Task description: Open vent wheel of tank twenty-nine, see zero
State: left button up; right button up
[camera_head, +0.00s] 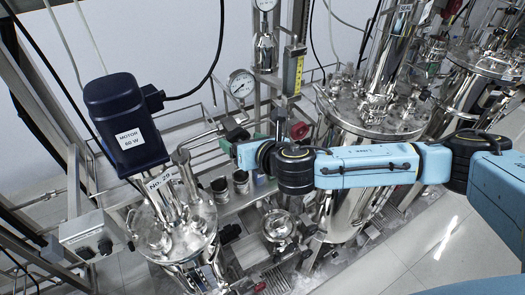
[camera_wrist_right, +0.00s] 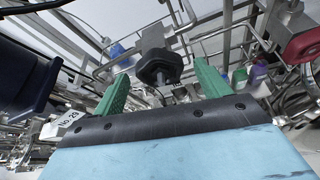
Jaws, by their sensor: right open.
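Tank twenty-nine (camera_head: 190,240) is a shiny steel vessel at the lower left of the head view, with a "No. 29" label (camera_head: 160,180); this label also shows in the wrist view (camera_wrist_right: 70,118). A black lobed wheel (camera_wrist_right: 158,68) stands ahead of my right gripper (camera_wrist_right: 162,88). The right gripper is open, its two green fingers on either side of the wheel in the picture; I cannot tell if they touch it. In the head view the right gripper (camera_head: 250,132) is beside the pipework right of the tank. A round white gauge (camera_head: 241,84) sits above; its reading is too small to tell. My left gripper is out of view.
A dark blue motor (camera_head: 125,125) stands over the tank. A red knob (camera_wrist_right: 305,45) is right of the fingers in the wrist view. A larger steel vessel (camera_head: 345,195) stands to the right. Thin pipes, frame bars and cables crowd the space; open floor (camera_head: 440,240) is at lower right.

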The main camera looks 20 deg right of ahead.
jog(key=b+v, duration=0.1)
jog(key=v, duration=0.9)
jog(key=shift+s, duration=0.2)
